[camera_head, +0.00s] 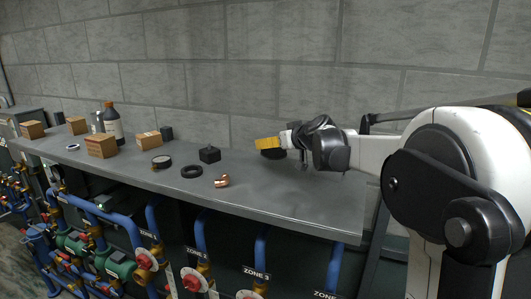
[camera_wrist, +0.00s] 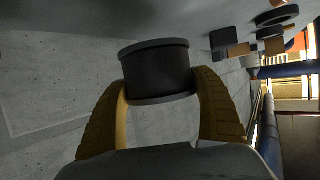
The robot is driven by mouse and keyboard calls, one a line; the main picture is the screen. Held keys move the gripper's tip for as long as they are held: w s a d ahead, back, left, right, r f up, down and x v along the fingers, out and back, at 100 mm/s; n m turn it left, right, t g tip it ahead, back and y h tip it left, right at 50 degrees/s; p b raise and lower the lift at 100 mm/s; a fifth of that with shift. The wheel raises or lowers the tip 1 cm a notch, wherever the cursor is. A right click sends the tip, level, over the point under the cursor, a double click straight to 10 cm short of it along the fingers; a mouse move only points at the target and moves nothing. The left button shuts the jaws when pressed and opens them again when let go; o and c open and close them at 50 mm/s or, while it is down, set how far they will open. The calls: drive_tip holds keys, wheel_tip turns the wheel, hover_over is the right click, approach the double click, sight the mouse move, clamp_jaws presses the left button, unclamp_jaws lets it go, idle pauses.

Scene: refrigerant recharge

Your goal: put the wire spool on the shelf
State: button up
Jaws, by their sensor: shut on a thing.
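The wire spool is a dark, short cylinder with a wider rim at each end. In the wrist view the spool (camera_wrist: 158,72) sits between the two yellow fingers of my gripper (camera_wrist: 160,88), which are shut on its sides. In the head view my gripper (camera_head: 268,143) is over the right part of the grey shelf (camera_head: 310,195), near the wall. The dark spool (camera_head: 273,154) shows partly below the yellow finger. I cannot tell whether it touches the shelf surface.
Left of my gripper on the shelf are a small black block (camera_head: 209,155), a copper fitting (camera_head: 222,182), a black ring (camera_head: 192,171) and a round gauge (camera_head: 161,162). Cardboard boxes (camera_head: 101,146) and a dark bottle (camera_head: 112,122) stand farther left. The shelf's front right is clear.

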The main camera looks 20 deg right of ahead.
sight(268, 155)
drive_tip(key=shift+w+a+f, duration=0.5)
drive_tip(key=shift+w+a, duration=0.1)
drive_tip(key=shift+a, duration=0.05)
drive_tip(key=shift+w+a+f, duration=0.1)
drive_tip(key=shift+f, duration=0.2)
wheel_tip(268, 155, down, 4)
drive_tip(key=shift+r+p, duration=0.15)
drive_tip(key=shift+p, duration=0.6)
drive_tip(key=o, duration=1.4)
